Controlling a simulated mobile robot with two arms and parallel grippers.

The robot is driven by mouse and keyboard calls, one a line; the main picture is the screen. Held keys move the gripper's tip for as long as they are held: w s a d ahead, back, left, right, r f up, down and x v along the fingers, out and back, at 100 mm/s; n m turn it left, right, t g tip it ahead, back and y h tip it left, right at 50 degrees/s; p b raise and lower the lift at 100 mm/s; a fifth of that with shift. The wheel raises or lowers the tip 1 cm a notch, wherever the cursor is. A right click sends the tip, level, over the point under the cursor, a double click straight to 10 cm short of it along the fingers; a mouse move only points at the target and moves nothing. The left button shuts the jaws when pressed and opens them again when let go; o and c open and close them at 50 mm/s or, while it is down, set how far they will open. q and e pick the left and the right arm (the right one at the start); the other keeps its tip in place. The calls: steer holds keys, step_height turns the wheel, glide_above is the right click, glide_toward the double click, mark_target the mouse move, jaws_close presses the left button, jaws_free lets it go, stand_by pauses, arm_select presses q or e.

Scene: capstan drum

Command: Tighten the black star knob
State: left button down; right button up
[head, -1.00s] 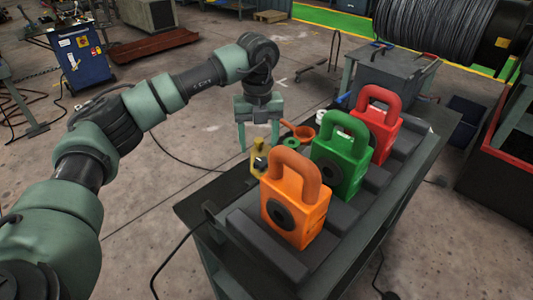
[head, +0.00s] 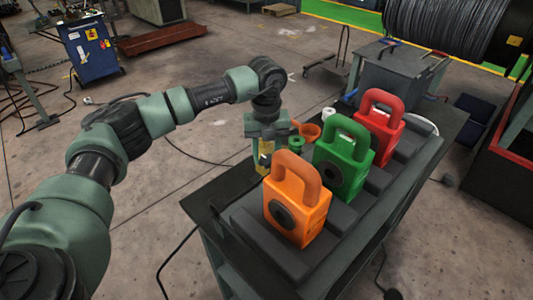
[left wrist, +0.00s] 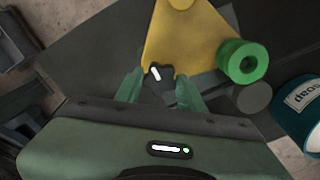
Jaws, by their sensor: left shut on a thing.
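The black star knob (left wrist: 158,72), with a white mark on it, sits at the edge of a yellow plate-like part (left wrist: 190,40). In the left wrist view, my left gripper (left wrist: 160,82) has its green fingers on either side of the knob, shut on it. In the head view, my left gripper (head: 264,150) is lowered over the yellow part (head: 265,158) and hides the knob there. My right gripper is not in view.
Orange (head: 296,205), green (head: 343,160) and red (head: 380,122) handled blocks stand in a row on the dark bench, close to the gripper. A green ring (left wrist: 243,62) and an orange funnel-like piece (head: 309,130) are nearby. A teal soap container (left wrist: 302,104) is at right.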

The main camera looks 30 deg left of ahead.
arm_select(q)
steer(key=shift+m, duration=0.3)
steer(key=m+b, duration=0.2)
steer(key=shift+f+m, duration=0.1)
steer(key=shift+m, duration=0.3)
steer(key=m+b, duration=0.2)
steer(key=m, duration=0.2)
steer(key=shift+m, duration=0.3)
steer(key=m+b, duration=0.2)
steer(key=m, duration=0.2)
steer(key=m+b, duration=0.1)
steer(key=m, duration=0.4)
steer(key=m+b, duration=0.1)
steer(key=m, duration=0.3)
steer(key=shift+m, duration=0.3)
steer(key=m, duration=0.4)
steer(key=shift+r, duration=0.2)
steer(key=m, duration=0.5)
steer(key=shift+m+b, duration=0.4)
steer(key=shift+m, duration=2.3)
steer(key=shift+r, duration=0.1)
